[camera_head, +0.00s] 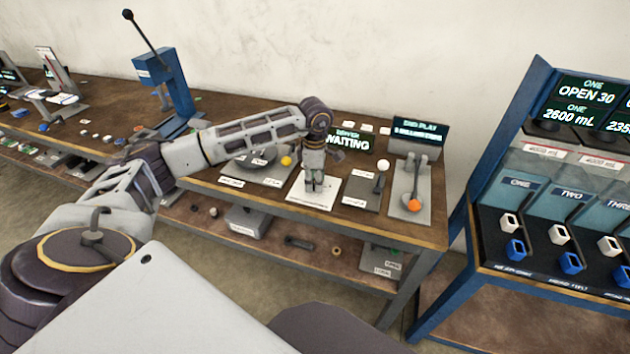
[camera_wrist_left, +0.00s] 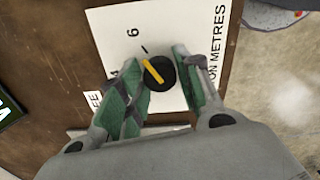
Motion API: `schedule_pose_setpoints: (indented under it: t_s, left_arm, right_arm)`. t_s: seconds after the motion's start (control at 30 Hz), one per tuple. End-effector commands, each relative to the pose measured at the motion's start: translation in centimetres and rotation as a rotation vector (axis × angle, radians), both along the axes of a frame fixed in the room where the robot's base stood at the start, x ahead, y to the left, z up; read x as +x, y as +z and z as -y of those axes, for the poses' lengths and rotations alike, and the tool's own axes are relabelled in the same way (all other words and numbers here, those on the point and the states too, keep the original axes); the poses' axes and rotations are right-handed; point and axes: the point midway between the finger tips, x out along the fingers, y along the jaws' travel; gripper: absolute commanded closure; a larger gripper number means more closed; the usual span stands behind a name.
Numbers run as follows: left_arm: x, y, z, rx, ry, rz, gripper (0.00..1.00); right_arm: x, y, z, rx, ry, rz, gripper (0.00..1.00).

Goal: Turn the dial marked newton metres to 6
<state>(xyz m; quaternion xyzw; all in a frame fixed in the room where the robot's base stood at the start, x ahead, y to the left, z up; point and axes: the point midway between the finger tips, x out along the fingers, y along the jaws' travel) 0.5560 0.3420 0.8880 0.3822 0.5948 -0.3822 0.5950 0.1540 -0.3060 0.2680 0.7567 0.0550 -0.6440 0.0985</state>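The dial (camera_wrist_left: 156,74) is a black round knob with a yellow pointer bar, on a white card (camera_wrist_left: 110,32) printed with a 6 and the partly hidden words "ON METRES". The pointer is tilted, its upper end toward a short tick mark beside the 6. My left gripper (camera_wrist_left: 160,87) is over the card, its green-padded fingers spread on either side of the knob, with a gap visible on at least the right side. In the head view my left gripper (camera_head: 314,182) points down over the white card (camera_head: 318,199) and hides the dial. My right gripper is not in view.
On the same bench stand a lever with an orange knob (camera_head: 414,205), a "WAITING" display (camera_head: 347,141), an end play display (camera_head: 420,133) and a yellow ball (camera_head: 286,160). A blue press (camera_head: 165,85) stands behind my arm. A blue-framed dispenser rack (camera_head: 560,180) is at right.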

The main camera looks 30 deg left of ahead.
Motion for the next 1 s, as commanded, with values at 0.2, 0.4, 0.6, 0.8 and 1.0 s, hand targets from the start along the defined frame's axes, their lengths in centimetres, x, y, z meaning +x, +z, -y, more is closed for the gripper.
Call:
schedule_pose_setpoints:
  t_s: [0.2,0.4,0.6,0.8,1.0]
  left_arm:
    - [0.0,0.0,0.0,0.0,0.001,0.0,0.48]
    - [0.0,0.0,0.0,0.0,0.001,0.0,0.48]
    - [0.0,0.6,0.0,0.0,0.002,0.001,0.48]
    - [0.1,2.5,0.0,0.0,0.002,0.002,0.48]
    - [0.1,5.4,0.0,0.0,0.001,0.003,0.48]
  right_arm:
    - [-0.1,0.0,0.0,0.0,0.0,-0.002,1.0]
    - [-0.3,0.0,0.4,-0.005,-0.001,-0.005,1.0]
    - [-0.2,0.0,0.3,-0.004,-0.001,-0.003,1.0]
    - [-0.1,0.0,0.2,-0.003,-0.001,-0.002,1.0]
    - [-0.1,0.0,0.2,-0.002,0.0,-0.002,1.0]
